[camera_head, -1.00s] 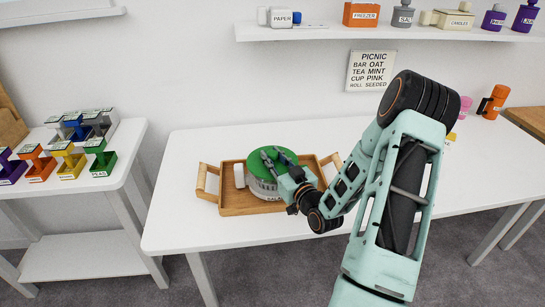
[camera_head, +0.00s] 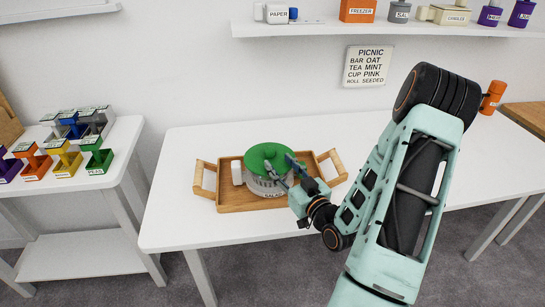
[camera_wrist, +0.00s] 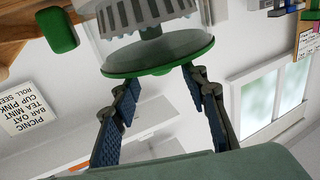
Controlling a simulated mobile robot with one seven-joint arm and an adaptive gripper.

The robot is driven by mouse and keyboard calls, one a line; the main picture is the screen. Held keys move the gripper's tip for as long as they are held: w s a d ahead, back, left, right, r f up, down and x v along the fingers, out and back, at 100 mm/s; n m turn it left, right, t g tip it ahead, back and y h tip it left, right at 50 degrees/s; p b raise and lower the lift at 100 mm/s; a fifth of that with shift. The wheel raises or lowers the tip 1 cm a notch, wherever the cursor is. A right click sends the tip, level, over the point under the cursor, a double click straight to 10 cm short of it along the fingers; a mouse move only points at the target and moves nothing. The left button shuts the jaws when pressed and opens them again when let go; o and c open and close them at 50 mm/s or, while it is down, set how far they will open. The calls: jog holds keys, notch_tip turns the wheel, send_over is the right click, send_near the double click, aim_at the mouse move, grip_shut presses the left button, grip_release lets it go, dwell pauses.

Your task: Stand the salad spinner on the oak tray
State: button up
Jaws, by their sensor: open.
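The salad spinner (camera_head: 266,176), with a green lid and a clear body around a grey basket, stands upright on the oak tray (camera_head: 235,201) in the head view. The tray lies on the white table and has a light wooden handle at each end. My gripper (camera_head: 291,165) is at the spinner's right side, with its fingers apart. In the wrist view the spinner (camera_wrist: 155,55) is large at the top, and my open gripper (camera_wrist: 165,88) has its blue-padded fingers below the green lid rim. Nothing is between the fingertips. Whether a fingertip touches the lid is hard to tell.
A small white item (camera_head: 237,173) stands on the tray left of the spinner. A wall shelf (camera_head: 380,31) with labelled containers is above. A side table (camera_head: 128,150) with coloured labelled blocks is at left. An orange item (camera_head: 492,97) stands at the table's right end.

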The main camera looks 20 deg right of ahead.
jog(key=s, duration=0.5)
jog(key=shift+d, duration=0.15)
